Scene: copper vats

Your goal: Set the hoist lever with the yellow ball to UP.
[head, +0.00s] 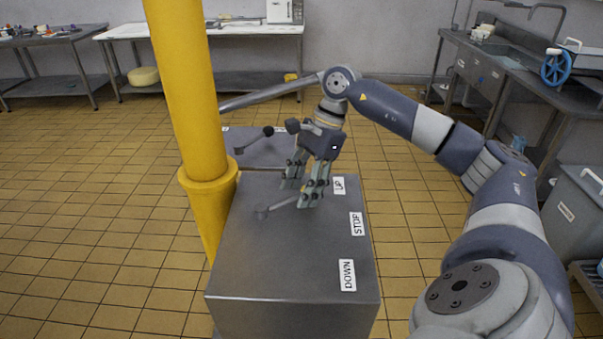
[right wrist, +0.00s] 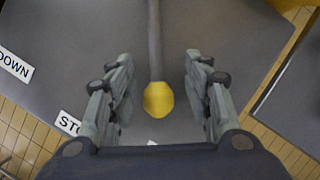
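The hoist lever is a grey rod (head: 280,205) on top of the near grey metal box (head: 250,240). Its yellow ball (right wrist: 158,99) shows in the right wrist view, between the two fingers of my right gripper (right wrist: 158,62), with a gap on both sides. In the head view my right gripper (head: 300,190) hides the ball. The rod points roughly toward the UP label (head: 339,185). The STOP label (head: 357,223) and DOWN label (head: 348,275) lie nearer along the same edge. My left gripper is not in view.
A yellow post (head: 185,100) stands along the left of the box. A second box (head: 262,150) behind carries another lever with a black ball (head: 268,131). A grey bin (head: 575,215) stands at the right. Tiled floor is open on the left.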

